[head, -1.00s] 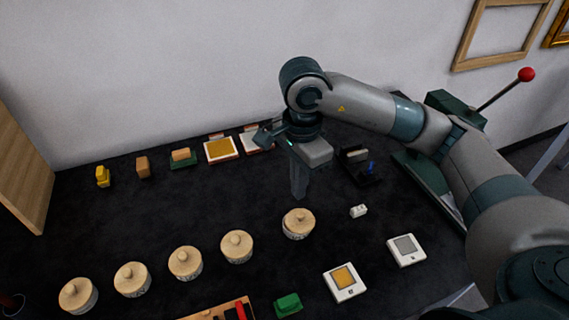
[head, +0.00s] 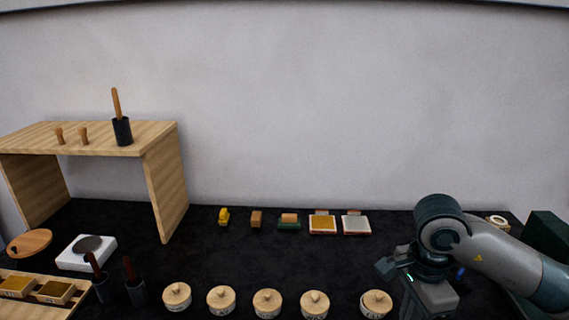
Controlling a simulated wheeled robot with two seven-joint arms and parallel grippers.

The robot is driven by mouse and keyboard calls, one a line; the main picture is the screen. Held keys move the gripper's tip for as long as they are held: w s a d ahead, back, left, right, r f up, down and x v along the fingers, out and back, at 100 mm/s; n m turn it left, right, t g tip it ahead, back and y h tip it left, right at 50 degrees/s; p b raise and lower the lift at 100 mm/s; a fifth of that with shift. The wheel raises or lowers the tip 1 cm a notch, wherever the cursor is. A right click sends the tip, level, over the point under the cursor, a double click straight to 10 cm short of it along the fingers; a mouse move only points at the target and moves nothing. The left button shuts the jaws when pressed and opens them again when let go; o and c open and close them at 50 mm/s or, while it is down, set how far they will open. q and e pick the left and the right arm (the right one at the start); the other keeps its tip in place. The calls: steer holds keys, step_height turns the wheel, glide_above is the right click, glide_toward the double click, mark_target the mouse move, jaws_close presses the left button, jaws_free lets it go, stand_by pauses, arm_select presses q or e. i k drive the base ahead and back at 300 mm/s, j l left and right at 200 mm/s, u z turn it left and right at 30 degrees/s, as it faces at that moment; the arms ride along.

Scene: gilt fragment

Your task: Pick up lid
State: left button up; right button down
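Several round wooden jars with knobbed lids stand in a row along the front of the black table. From left to right their lids show as a first lid (head: 177,292), a second lid (head: 221,297), a third lid (head: 267,300), a fourth lid (head: 314,302) and a rightmost lid (head: 376,300). My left gripper is out of view.
A wooden shelf (head: 165,185) stands at the left with a dark cup (head: 122,131) on top. A white block (head: 86,252) and dark cups with handles are in front. Small blocks and a gold pad (head: 322,224) line the back. The table's middle is clear.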

mark_target(376, 301)
steer(key=k, duration=1.45)
